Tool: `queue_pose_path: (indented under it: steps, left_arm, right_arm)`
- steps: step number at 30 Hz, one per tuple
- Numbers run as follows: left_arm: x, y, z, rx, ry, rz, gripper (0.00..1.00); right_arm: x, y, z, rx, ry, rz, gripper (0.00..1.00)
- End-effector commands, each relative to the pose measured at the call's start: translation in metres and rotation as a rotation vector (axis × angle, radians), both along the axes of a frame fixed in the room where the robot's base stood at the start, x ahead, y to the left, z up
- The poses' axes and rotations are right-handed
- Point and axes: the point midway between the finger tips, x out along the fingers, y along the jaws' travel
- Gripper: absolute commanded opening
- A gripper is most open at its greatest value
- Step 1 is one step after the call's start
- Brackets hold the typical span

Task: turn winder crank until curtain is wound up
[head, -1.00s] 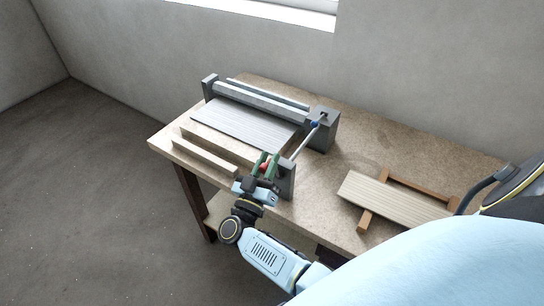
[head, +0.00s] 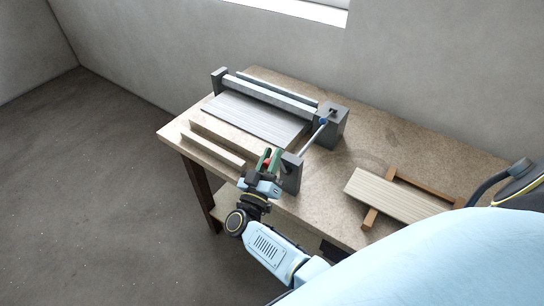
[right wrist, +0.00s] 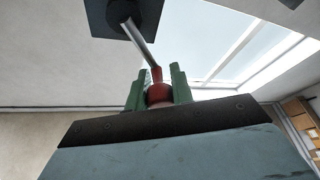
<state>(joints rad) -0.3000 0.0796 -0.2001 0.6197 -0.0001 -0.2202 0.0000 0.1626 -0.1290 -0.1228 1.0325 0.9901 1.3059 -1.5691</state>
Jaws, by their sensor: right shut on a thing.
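The winder (head: 332,124) is a dark grey frame with a long roller (head: 265,97) across the bench's back. The grey slatted curtain (head: 250,122) lies flat in front of the roller. A thin metal rod (head: 312,140) runs from a blue joint to a dark upright block (head: 291,173) at the front. My right gripper (head: 268,160) is beside this block, its green fingers shut on the red crank knob (right wrist: 157,92). In the right wrist view, a metal crank arm (right wrist: 141,42) links the knob to a dark plate. My left gripper is out of view.
The bench top (head: 350,150) is clear between the winder and a pale slatted panel (head: 400,195) with brown wooden bars at right. Pale wooden strips (head: 213,148) lie along the front left edge. A wall and window are behind.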

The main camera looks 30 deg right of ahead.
Motion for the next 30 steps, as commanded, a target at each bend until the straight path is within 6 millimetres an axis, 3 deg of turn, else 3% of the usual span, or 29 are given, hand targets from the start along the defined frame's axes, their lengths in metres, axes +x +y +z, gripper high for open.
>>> queue_pose_path:
  steps: [4,5,9,20,30]
  left_arm:
    - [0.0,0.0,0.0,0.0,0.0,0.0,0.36]
    - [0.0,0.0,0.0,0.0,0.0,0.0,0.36]
    - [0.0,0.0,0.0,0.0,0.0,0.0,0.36]
    - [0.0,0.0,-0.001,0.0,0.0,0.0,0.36]
    - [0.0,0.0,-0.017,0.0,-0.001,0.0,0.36]
  right_arm:
    - [0.001,0.003,-0.001,0.004,0.001,0.008,0.0]
    - [0.001,0.003,-0.001,0.004,0.001,0.008,0.26]
    - [0.0,0.002,-0.001,0.003,0.0,0.005,0.44]
    - [-0.003,0.004,-0.003,0.002,0.001,0.002,0.45]
    - [-0.038,0.054,-0.025,0.005,0.003,0.001,0.45]
